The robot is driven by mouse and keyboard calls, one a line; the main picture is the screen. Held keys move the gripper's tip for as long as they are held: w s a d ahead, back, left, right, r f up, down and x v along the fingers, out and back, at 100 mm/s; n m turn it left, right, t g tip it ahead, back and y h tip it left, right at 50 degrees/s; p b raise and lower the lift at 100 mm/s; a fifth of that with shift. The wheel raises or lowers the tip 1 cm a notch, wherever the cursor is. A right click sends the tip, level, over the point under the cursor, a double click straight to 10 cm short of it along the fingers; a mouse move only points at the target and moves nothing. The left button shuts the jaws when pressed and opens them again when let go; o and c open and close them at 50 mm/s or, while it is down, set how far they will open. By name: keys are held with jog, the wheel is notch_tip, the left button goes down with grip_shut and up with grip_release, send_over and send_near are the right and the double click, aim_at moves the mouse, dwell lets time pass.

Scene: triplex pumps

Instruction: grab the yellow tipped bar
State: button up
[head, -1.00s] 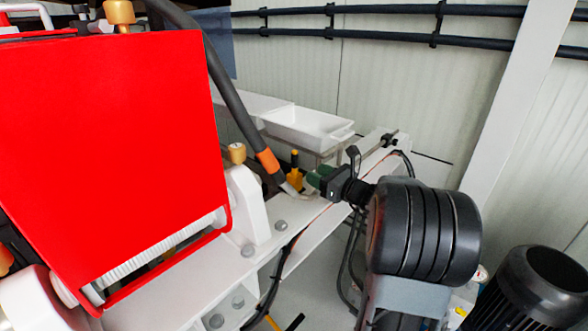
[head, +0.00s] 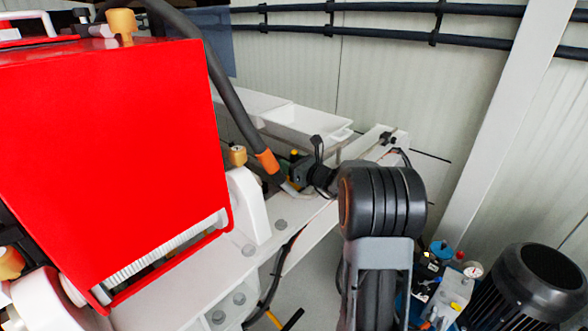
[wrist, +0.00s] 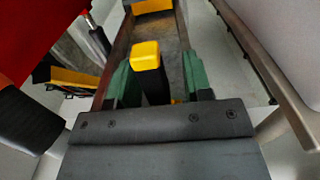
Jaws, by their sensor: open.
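The yellow tipped bar (wrist: 146,56) stands in the wrist view with its yellow tip toward the camera and its black shaft below. My gripper (wrist: 160,80) is open, with one green finger on each side of the bar. The bar sits nearer the left finger, and I cannot tell whether it touches. In the head view my gripper (head: 293,166) is at the white beam, beside the orange-banded hose, and covers most of the bar.
A large red cover (head: 110,170) fills the left. A dark hose with an orange band (head: 267,162) runs close to my gripper. A white tray (head: 305,125) lies behind it. The white beam (head: 285,222) runs below. A black motor (head: 540,285) stands at the lower right.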

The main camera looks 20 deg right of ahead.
jog(key=shift+c, duration=0.4)
grip_shut()
jog(key=shift+r, duration=0.15)
